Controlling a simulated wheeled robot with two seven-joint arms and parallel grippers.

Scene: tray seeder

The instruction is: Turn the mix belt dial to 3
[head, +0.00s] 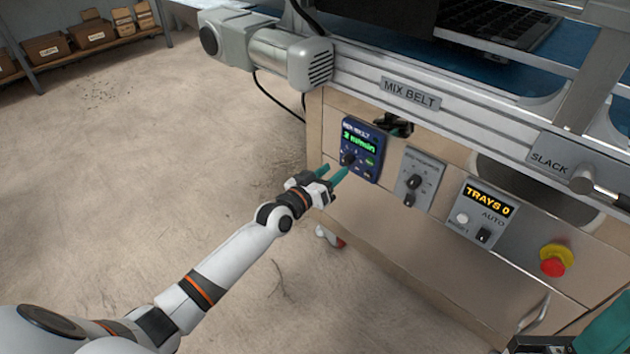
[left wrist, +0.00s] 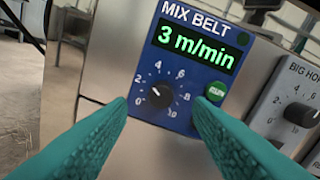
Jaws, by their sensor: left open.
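The mix belt panel is a blue box (head: 373,165) on the machine's front. In the left wrist view the panel (left wrist: 217,80) has a green display (left wrist: 192,48) reading 3 m/min. Below it is a black dial (left wrist: 160,98) on a scale from 0 to 10, its white mark pointing up and left, between 2 and 4. My left gripper (head: 334,171) is open in front of the panel. Its teal fingers lie either side of the dial in the left wrist view, apparently not touching it. My right gripper shows only partly, as a teal finger (head: 606,330) at the lower right corner.
Right of the blue panel are a grey dial panel (head: 420,180), a tray counter panel (head: 480,212) reading TRAYS 0 and a red stop button (head: 554,262). A motor (head: 290,57) juts out above left. The floor at left is open.

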